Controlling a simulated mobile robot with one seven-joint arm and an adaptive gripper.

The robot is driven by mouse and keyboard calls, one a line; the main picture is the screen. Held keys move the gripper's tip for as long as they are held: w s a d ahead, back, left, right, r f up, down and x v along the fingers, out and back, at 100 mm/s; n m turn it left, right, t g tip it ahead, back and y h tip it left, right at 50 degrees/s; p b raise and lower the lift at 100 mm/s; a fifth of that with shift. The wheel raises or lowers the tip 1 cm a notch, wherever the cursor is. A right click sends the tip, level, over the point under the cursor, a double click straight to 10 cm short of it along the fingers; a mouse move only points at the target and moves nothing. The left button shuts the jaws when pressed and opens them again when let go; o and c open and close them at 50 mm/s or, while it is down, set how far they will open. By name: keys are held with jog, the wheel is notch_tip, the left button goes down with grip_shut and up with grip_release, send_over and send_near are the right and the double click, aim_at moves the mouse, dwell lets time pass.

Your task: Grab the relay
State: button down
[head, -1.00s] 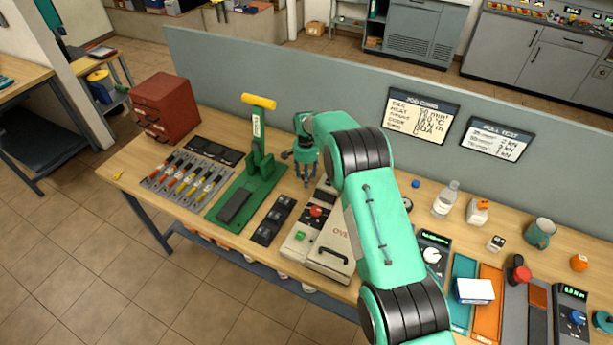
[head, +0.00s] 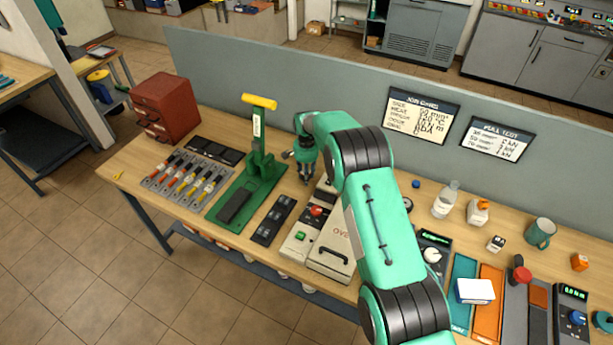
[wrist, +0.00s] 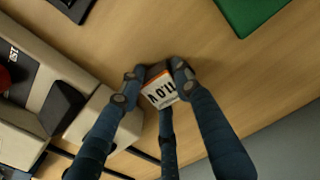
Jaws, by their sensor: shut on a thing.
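My gripper (wrist: 155,85) is shut on a small dark block with a white, orange-edged printed label, apparently the relay (wrist: 161,92). The label faces the wrist camera, and the fingers press on the block's sides. The wood bench top lies below it; I cannot tell whether the block touches it. In the head view my gripper (head: 307,180) points down between the green lever press and the cream machine. The block is too small and hidden to make out there.
The green press (head: 259,165) with a yellow handle stands left of my gripper. The cream machine (head: 333,240) is close on the right. Black trays (head: 273,220) lie in front. A grey partition (head: 300,85) runs behind the bench.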

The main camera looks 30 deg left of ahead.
jog(key=shift+r, duration=0.1)
jog(key=shift+r, duration=4.9)
